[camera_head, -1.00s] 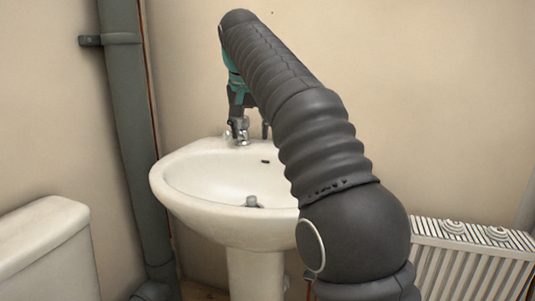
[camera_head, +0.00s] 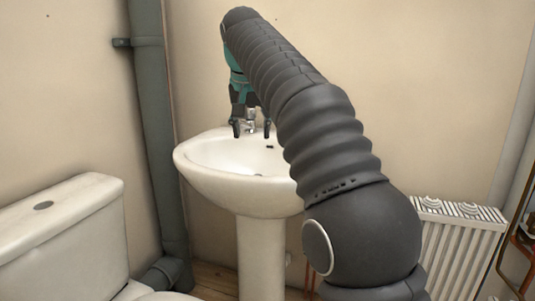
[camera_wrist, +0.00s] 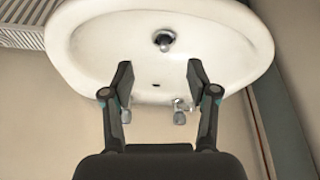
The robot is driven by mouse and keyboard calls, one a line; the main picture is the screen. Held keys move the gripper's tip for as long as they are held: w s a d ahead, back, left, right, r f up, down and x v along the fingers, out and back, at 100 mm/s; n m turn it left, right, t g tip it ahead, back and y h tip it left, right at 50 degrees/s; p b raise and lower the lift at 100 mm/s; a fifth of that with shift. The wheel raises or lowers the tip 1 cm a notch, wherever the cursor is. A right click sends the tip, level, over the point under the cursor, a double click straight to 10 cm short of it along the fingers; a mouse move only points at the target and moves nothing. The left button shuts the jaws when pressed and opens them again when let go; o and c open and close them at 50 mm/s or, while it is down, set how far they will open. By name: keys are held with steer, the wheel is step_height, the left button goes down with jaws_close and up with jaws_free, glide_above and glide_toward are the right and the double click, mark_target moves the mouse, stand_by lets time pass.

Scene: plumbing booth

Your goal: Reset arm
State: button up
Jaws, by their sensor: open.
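My gripper (camera_head: 251,130) hangs in front of the wall over the back of the white washbasin (camera_head: 200,178), its fingers pointing down. In the wrist view my gripper (camera_wrist: 160,80) is open and empty, with its two fingers wide apart over the basin (camera_wrist: 235,50). A chrome tap (camera_head: 250,115) shows behind the fingers at the basin's back edge. In the wrist view two tap parts, left (camera_wrist: 126,115) and right (camera_wrist: 180,115), show between and beside the fingers. I cannot tell whether the fingers touch the tap. My arm covers the basin's right side.
A white toilet cistern (camera_head: 75,235) stands at the lower left. A grey vertical pipe (camera_head: 157,130) runs up the wall left of the basin. A white radiator (camera_head: 455,250) is at the right. A metal plug or drain piece (camera_wrist: 164,41) sits in the bowl.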

steer(key=s+d+f, duration=0.3)
steer(key=s+d, duration=0.4)
steer(key=s+d+f, duration=0.3)
steer(key=s+d, duration=0.3)
steer(key=s+d+f, duration=0.3)
steer(key=s+f, duration=0.6)
steer(key=f, duration=0.1)
steer(key=s+d+f+t, duration=0.1)
steer(key=s+d+f, duration=0.2)
steer(key=s+f, duration=0.7)
steer(key=shift+s+d+f+n, duration=0.2)
steer(key=shift+d+n, duration=0.1)
steer(key=shift+n, duration=0.1)
